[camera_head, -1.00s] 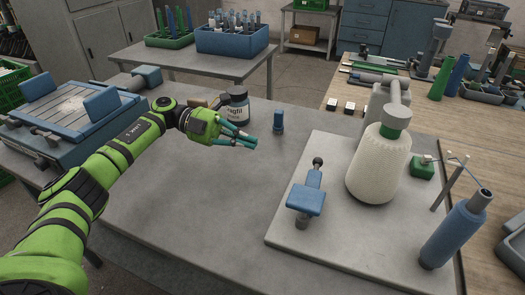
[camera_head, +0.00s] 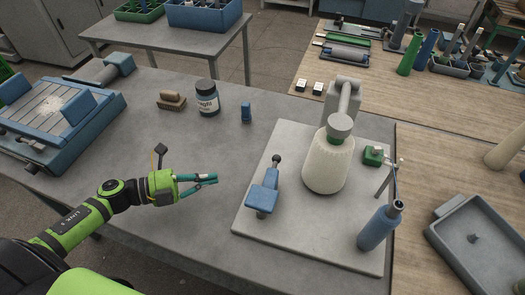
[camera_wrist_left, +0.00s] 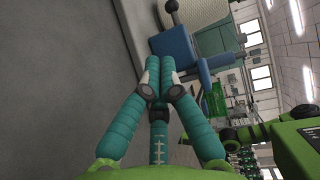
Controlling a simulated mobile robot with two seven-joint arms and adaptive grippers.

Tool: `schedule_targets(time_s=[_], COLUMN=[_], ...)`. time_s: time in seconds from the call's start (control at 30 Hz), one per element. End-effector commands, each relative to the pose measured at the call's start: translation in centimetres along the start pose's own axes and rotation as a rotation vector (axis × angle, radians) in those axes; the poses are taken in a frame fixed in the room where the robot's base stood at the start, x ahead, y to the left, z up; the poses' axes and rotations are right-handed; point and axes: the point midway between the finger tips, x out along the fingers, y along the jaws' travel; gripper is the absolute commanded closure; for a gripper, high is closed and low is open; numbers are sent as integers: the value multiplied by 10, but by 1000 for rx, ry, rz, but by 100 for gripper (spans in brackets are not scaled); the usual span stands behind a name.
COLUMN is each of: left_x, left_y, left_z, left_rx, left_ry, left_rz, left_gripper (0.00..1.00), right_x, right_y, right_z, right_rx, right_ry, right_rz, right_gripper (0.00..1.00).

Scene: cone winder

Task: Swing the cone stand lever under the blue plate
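The wrist view also shows the knob (camera_wrist_left: 171,5) at the top and the blue plate (camera_wrist_left: 173,45) beyond my fingers. My left gripper (camera_head: 214,180), green with teal fingers, is left of the plate, apart from it and the lever. Its fingertips come together with nothing between them. The lever's pivot is mostly hidden under the plate. My right gripper is not in view.
A white yarn cone (camera_head: 326,165) stands right of the lever. A blue cylinder (camera_head: 378,230) stands at the board's front right. The tabletop between gripper and board is clear.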

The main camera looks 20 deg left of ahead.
Motion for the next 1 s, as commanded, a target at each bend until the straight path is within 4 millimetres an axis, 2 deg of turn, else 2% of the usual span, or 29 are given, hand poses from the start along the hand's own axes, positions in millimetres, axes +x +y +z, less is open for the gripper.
schedule_targets(time_s=[0.13,0.27,0.7,0.9,1.0], left_x=[-2,12,102,126,132], left_y=[-1,-1,-4,-10,-11], left_z=[-3,-2,-1,-1,-1], left_rx=[5,5,3,1,2], left_ry=[-20,-20,-18,-19,-18], left_rz=[10,7,7,9,11], left_gripper=[100,100,100,100,100], right_x=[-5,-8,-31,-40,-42], right_y=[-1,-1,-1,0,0], right_z=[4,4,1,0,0], right_rx=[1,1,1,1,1], right_ry=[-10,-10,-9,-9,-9], right_rz=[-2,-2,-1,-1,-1], right_gripper=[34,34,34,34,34])
